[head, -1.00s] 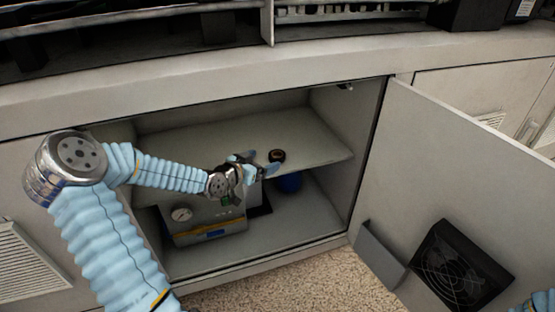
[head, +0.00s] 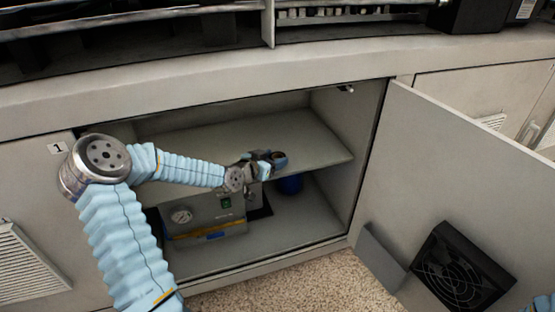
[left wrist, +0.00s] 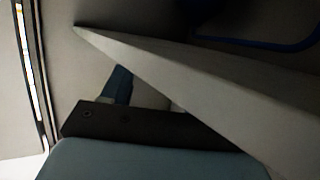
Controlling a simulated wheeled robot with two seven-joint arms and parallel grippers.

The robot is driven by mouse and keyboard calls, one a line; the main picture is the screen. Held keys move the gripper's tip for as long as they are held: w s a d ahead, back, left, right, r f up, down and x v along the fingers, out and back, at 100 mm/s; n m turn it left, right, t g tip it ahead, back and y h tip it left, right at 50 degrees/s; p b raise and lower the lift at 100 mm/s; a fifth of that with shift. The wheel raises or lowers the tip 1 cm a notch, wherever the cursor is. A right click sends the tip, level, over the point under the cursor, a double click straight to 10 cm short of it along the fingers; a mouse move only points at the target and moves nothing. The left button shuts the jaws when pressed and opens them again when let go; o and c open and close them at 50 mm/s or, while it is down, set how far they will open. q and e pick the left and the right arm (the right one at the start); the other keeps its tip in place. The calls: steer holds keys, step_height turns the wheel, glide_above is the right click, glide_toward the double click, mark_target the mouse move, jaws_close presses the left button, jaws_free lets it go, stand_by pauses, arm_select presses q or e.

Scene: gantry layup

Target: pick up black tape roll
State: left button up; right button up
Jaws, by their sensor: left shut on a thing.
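My left gripper (head: 272,161) reaches into the open cabinet at the front edge of the middle shelf (head: 215,141). It is shut on the black tape roll (head: 280,157), which is mostly hidden by the fingers at the shelf's right part. In the left wrist view a blue finger part (left wrist: 119,86) shows beside the pale shelf edge; the roll cannot be made out there. My right gripper is out of view; only a bit of the right arm shows at the lower right corner.
The open door (head: 455,170) bounds the right side and carries a black fan (head: 462,268). The shelf top looks otherwise clear.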

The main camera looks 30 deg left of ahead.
arm_select(q)
steer(key=shift+c, duration=0.9)
steer(key=shift+r, duration=0.1)
